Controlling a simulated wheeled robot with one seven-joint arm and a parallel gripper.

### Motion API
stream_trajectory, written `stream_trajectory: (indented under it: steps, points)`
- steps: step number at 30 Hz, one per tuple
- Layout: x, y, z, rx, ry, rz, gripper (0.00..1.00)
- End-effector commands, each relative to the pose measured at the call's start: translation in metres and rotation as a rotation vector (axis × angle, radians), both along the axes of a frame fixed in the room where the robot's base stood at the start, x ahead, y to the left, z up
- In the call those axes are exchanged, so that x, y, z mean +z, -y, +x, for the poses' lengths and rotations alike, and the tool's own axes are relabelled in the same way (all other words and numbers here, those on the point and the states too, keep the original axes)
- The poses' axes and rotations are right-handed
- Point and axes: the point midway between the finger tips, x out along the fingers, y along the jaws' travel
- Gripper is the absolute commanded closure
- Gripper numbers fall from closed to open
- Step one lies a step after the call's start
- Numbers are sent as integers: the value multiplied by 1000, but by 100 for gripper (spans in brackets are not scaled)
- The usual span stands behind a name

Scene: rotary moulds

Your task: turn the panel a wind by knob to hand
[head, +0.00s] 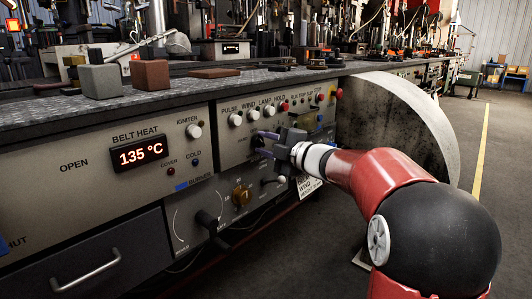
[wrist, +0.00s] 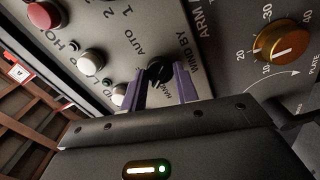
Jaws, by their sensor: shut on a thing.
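The panel's wind by knob (wrist: 157,67) is small and black and shows between my gripper's purple fingertips in the wrist view. The words WIND BY, AUTO and HAND are printed around it. My gripper (wrist: 161,74) is shut on this knob, one finger on each side. I cannot tell for sure which word the knob's pointer faces. In the head view my gripper (head: 262,145) reaches the grey control panel (head: 228,152) from the right, and its fingers mostly hide the knob.
White knobs marked pulse, wind and lamp (head: 253,115) run above my gripper. Below it are an orange dial (head: 241,196) and a black handle (head: 209,222). A display (head: 140,153) reads 135 °C. A large grey disc (head: 405,125) stands behind my arm. The floor at right is clear.

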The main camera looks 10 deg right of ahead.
Motion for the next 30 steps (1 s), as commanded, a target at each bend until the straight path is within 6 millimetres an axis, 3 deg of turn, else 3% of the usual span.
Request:
stream_trajectory:
  steps: [9, 26, 27, 30]
  points:
    - [-2, 0, 0, 0, 75, -106, 93]
    - [-1, 0, 0, 2, 91, -130, 93]
    - [-1, 0, 0, 2, 91, -130, 67]
    - [-1, 0, 0, 1, 92, -130, 54]
